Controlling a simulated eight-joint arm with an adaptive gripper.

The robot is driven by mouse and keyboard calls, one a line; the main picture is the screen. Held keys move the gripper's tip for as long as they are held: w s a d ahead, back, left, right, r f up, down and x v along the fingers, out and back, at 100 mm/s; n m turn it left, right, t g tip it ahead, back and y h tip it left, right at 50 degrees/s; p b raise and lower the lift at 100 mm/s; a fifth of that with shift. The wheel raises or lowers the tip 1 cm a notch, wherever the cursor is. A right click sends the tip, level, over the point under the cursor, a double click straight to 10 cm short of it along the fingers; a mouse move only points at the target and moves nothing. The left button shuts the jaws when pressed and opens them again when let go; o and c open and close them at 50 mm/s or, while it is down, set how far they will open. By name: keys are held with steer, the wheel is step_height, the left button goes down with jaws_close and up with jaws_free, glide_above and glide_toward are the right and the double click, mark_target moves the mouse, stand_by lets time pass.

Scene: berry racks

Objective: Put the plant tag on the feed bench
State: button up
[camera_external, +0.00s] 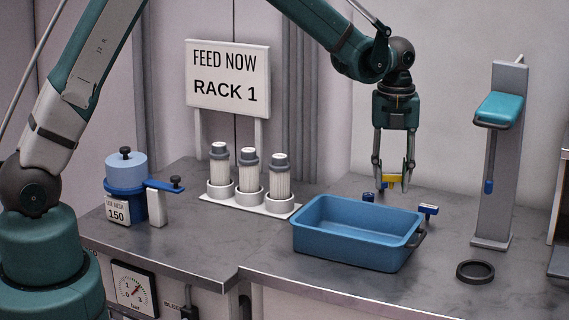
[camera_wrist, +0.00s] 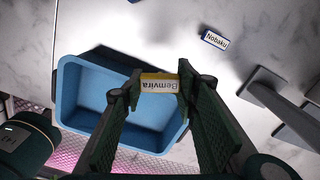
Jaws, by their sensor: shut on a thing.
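The plant tag (camera_external: 390,181) is yellow with a white label that reads "Bemvira" in the wrist view (camera_wrist: 159,84). My gripper (camera_external: 392,186) is shut on it, one finger at each end. In the wrist view my fingers (camera_wrist: 158,86) overlap the blue tray behind them, and the tag shows in front of its far rim. In the outside view the tag hangs above the grey marbled bench (camera_external: 350,285), behind the blue tray. Two blue tags, one at left (camera_external: 369,197) and one at right (camera_external: 428,209), are near the tray's back side. The right one reads "Nobaku" in the wrist view (camera_wrist: 215,40).
An empty blue tray (camera_external: 350,250) stands below and in front of my gripper. Three white filter canisters (camera_external: 248,172) stand left of it, before a "FEED NOW RACK 1" sign (camera_external: 227,78). A blue dosing pot (camera_external: 125,188) is far left. A grey post (camera_external: 500,160) and black ring (camera_external: 475,271) are right.

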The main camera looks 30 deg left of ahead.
stand_by(0.4)
steer(key=shift+f, duration=3.15)
steer(key=shift+f, duration=1.9)
steer(key=shift+f+b, duration=0.1)
steer(key=shift+b, duration=0.25)
steer(key=shift+o, duration=1.3)
steer(key=o, duration=0.4)
